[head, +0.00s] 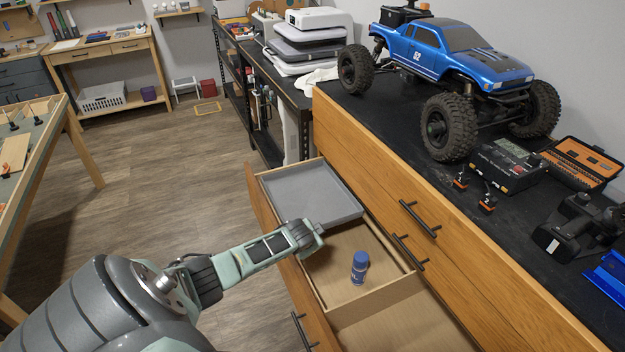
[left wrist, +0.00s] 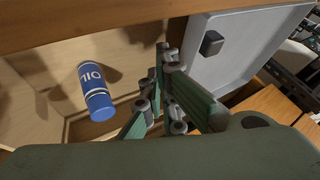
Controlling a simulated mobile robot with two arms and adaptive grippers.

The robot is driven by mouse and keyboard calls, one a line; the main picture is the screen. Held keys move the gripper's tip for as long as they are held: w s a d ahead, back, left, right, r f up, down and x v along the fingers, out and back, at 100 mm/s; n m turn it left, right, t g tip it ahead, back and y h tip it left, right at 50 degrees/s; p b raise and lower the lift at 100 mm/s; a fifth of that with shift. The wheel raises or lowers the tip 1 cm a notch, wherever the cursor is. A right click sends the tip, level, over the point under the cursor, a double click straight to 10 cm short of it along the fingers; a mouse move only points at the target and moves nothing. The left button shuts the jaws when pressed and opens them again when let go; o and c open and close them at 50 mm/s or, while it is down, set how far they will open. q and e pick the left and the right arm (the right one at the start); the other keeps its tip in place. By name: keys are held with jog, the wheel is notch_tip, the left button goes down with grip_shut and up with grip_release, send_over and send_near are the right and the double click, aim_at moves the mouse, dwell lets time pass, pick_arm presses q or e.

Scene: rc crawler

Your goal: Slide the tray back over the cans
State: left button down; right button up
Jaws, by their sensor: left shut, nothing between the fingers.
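The grey tray (head: 310,190) sits at the far end of the open drawer. My left gripper (head: 312,240) is at the tray's near edge, between tray and can. Its fingers (left wrist: 164,60) are shut and empty; whether they touch the tray I cannot tell. My right gripper is out of view.
A divider (head: 375,305) crosses the drawer on the near side of the can. The wooden cabinet (head: 420,190) with dark handles rises to the right. On its top stand a blue RC crawler (head: 450,60), a charger (head: 508,165) and a tool case (head: 580,163).

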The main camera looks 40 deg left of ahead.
pick_arm(q)
jog(key=v, duration=0.7)
jog(key=shift+s+a+r+p, duration=0.25)
jog(key=shift+s+r+p, duration=0.05)
jog(key=shift+p, duration=0.15)
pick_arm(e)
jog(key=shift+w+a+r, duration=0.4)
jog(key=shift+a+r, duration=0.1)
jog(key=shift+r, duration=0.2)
pick_arm(q)
jog(key=shift+d, duration=0.1)
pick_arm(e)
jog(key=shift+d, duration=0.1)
